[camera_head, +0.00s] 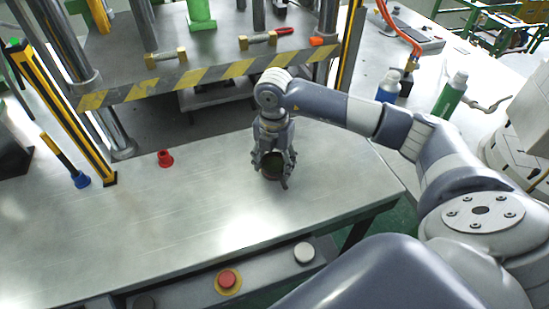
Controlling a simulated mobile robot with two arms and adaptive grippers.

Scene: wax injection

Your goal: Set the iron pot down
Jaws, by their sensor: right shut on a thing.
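The iron pot (271,174) is a small dark round vessel, open at the top, at the right part of the metal table (200,215). My right gripper (272,170) reaches down over it from behind, its fingers on either side, shut on the pot. The pot looks upright. I cannot tell whether its base touches the table. My left gripper is not in view.
A press with a yellow-black striped edge (210,75) stands behind the table. A small red object (165,158) lies on the table to the left. A red button (227,280) is at the front edge. A green bottle (449,97) and a blue bottle (388,87) stand right.

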